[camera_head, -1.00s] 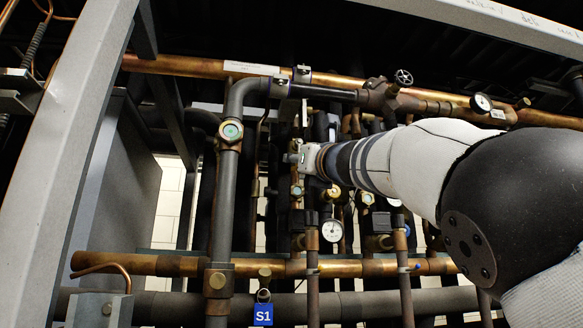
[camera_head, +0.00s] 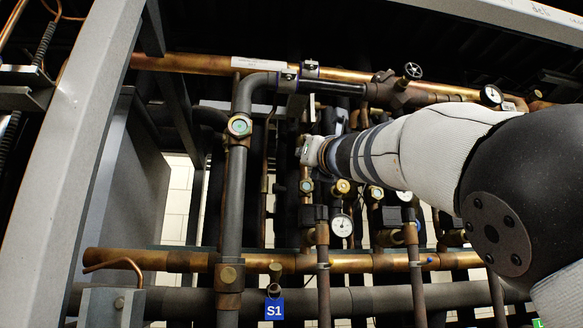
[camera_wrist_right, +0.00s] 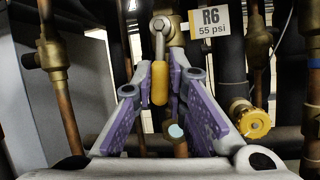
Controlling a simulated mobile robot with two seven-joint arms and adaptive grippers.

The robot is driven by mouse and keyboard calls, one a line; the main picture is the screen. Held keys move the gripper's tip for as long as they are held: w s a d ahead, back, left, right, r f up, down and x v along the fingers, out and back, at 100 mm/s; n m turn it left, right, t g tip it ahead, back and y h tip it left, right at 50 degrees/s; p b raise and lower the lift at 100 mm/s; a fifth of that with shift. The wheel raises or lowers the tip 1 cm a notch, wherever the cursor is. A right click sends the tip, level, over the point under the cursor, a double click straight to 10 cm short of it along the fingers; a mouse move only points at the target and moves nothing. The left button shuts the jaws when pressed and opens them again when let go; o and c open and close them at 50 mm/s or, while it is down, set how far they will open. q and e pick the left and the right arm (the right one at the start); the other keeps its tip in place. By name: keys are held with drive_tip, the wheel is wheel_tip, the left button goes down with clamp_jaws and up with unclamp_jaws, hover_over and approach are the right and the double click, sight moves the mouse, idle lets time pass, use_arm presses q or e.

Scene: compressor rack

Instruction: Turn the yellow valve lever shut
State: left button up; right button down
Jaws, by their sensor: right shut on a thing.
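The yellow valve lever (camera_wrist_right: 160,84) hangs down in the middle of the right wrist view. Its grey metal arm (camera_wrist_right: 159,42) runs up to a bolt on a brass valve body (camera_wrist_right: 176,28). My right gripper (camera_wrist_right: 159,78) has its purple-padded fingers on either side of the yellow grip and is shut on it. In the head view my right gripper (camera_head: 309,152) reaches in from the right among the pipes; the lever and the fingertips cannot be made out there. My left gripper is not in view.
Copper pipes (camera_head: 300,262), a gauge (camera_head: 342,226) and a thick grey vertical pipe (camera_head: 236,190) crowd around my right arm.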

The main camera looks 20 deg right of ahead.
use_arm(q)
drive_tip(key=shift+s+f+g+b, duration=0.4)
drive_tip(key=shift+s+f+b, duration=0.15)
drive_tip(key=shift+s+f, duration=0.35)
use_arm(e)
drive_tip(key=shift+w+a+r+m+g+h, duration=0.15)
drive_tip(key=shift+a+m+h, duration=0.2)
drive_tip(key=shift+m+h, duration=0.75)
drive_tip(key=shift+w+a+r+m+g+h, duration=0.1)
drive_tip(key=shift+a+m+h, duration=0.3)
drive_tip(key=shift+m, duration=1.3)
drive_tip(key=shift+w+a+r+m+g+h, duration=0.15)
drive_tip(key=shift+a+m+h, duration=0.15)
drive_tip(key=shift+m+h, duration=0.8)
drive_tip(key=shift+s+m+y, duration=0.15)
drive_tip(key=shift+m+y, duration=0.15)
drive_tip(key=shift+m, duration=0.1)
drive_tip(key=c, duration=1.6)
unclamp_jaws()
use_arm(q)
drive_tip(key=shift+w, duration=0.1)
